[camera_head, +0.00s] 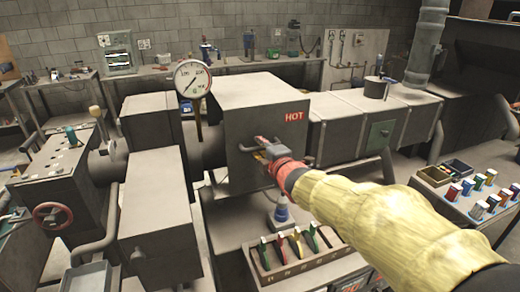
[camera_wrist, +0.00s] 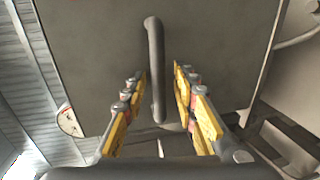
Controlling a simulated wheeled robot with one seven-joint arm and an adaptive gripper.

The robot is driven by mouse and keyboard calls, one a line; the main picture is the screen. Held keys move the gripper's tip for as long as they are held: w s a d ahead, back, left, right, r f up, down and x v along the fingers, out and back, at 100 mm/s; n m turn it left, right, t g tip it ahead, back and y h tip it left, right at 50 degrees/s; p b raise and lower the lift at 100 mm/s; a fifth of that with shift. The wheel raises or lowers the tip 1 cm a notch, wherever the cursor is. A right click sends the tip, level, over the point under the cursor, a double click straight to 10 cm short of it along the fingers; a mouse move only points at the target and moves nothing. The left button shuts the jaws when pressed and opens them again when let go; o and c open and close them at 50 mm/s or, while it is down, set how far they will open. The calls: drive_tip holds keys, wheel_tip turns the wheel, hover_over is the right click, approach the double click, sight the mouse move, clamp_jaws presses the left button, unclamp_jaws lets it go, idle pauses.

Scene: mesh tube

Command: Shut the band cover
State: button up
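The band cover (camera_head: 245,125) looks like the grey box face with the red HOT label on the machine in the middle of the head view. Its flat grey panel fills the upper part of the wrist view (camera_wrist: 90,60). A dark bar handle (camera_wrist: 155,65) stands upright on the panel there. My gripper (camera_wrist: 160,75) is open, with its yellow-padded fingers on either side of the handle and gaps showing on both sides. In the head view my gripper (camera_head: 262,148) is at the cover's front. I cannot tell how far the cover stands open.
A round dial gauge (camera_head: 192,79) stands left of the cover. Below is a tray (camera_head: 262,274) of coloured-handled tools, with a blue-and-white cone-shaped thing (camera_head: 282,214) behind it. A grey boxy housing (camera_head: 152,215) stands at front left. A bin rack (camera_head: 465,200) is at right.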

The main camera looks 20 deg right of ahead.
drive_tip(key=shift+s+d, duration=0.1)
drive_tip(key=v, duration=1.1)
drive_tip(key=shift+s, duration=0.4)
drive_tip(key=shift+r, duration=0.1)
drive_tip(key=s+d+f+m+g+h, duration=0.4)
drive_tip(key=s+d+f+m+g, duration=0.3)
drive_tip(key=s+f+m, duration=0.6)
drive_tip(key=s+a+r+m+g+y, duration=0.1)
drive_tip(key=s+a+m+g+y, duration=0.2)
drive_tip(key=s+a, duration=0.9)
drive_tip(key=shift+s+m+p, duration=0.4)
drive_tip(key=shift+m, duration=0.8)
